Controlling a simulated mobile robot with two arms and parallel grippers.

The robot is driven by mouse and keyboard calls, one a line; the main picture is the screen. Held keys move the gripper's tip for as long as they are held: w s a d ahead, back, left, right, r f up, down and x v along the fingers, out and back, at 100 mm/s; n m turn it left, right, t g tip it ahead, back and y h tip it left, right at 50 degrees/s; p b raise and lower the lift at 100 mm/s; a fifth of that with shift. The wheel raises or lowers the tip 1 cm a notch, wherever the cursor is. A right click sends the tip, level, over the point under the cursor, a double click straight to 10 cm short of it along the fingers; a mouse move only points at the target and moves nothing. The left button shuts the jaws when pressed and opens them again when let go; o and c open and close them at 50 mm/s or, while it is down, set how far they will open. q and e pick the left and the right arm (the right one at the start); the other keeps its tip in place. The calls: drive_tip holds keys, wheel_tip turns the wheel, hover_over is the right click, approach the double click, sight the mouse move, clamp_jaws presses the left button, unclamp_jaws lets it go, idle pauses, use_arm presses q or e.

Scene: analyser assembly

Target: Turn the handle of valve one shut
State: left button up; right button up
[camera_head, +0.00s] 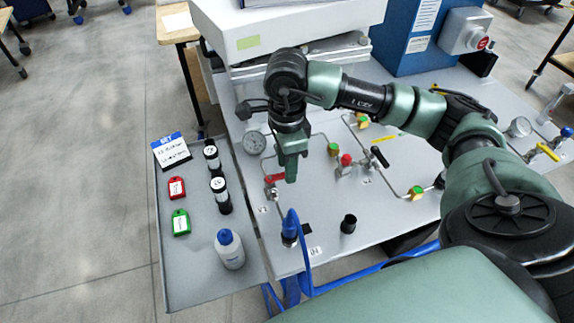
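A small valve with a red handle (275,179) sits on the grey panel at the inlet end of the pipework. A valve with a black handle (380,157) stands further right, and one with a yellow handle (548,152) is at the far right. I cannot read which valve is number one. My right gripper (291,176) points down just right of the red handle, very close to it; I cannot tell whether they touch. Its fingers overlap in this view, so their opening is hidden. My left gripper is not in view.
A pressure gauge (255,142) stands behind the red handle, and a blue hose (291,228) rises in front. A side tray (190,282) holds a white bottle (229,249), dark vials, and red (176,188) and green (180,222) tags. My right arm crosses above the panel.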

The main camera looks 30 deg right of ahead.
wheel_tip(320, 180, up, 7)
drive_tip(key=shift+b, duration=0.3)
